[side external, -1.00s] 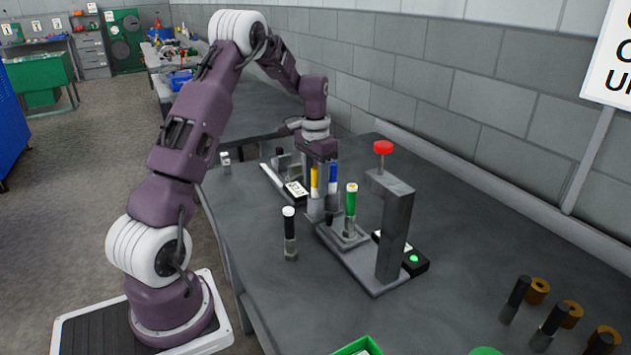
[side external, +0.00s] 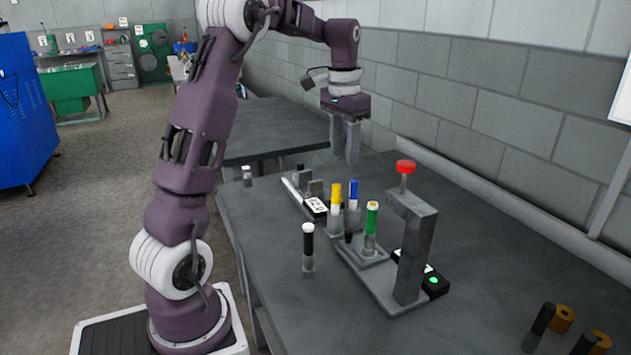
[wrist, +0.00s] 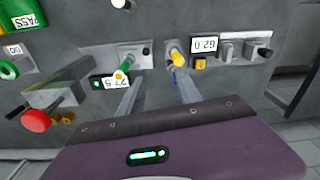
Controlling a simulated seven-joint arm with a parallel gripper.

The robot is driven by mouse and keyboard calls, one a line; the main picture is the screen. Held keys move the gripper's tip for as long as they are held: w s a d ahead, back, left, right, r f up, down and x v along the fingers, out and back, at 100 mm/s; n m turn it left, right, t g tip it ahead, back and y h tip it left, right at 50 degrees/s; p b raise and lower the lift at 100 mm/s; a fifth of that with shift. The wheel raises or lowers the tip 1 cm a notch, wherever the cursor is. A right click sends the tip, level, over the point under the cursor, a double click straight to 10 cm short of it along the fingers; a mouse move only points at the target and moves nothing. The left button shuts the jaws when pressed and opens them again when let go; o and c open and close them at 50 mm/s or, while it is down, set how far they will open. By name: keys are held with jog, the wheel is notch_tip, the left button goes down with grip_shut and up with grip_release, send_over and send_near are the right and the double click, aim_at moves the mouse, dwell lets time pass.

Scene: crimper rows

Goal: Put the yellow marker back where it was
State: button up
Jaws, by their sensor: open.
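The yellow marker (side external: 336,194), with a yellow upper part and pale lower part, stands upright beside the blue marker (side external: 354,191) at the near end of the small display unit. The yellow marker also shows in the wrist view (wrist: 176,55), beyond the right finger. The green-topped marker (side external: 371,220) stands in the grey press fixture (side external: 385,285). The exact seating of the yellow marker's foot is unclear.
The press's upright column (side external: 410,250) with a red knob (side external: 405,167) rises to the right of the markers. A black box (side external: 433,284) with a green light sits beside it. Dark cylinders and brown rings lie at the lower right. The table's front left is clear.

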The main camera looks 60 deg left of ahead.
jog(key=s+d+r+t, duration=0.1)
jog(key=s+d+r, duration=0.2)
jog(key=d, duration=0.3)
jog(key=s+d+r+t, duration=0.1)
jog(key=s+d+r, duration=0.25)
jog(key=d, duration=0.35)
jog(key=s+d+f+t, duration=0.1)
jog(key=s+d+f, duration=0.1)
jog(key=s+d, duration=0.3)
jog(key=s+d+f+m+t, duration=0.1)
jog(key=s+d, duration=0.4)
jog(key=s, duration=0.6)
notch_tip(320, 180, down, 2)
jog(key=shift+s+d+f+m+t, duration=0.1)
jog(key=shift+s+d+m+t, duration=0.2)
jog(key=shift+t, duration=0.2)
jog(key=shift+w, duration=0.1)
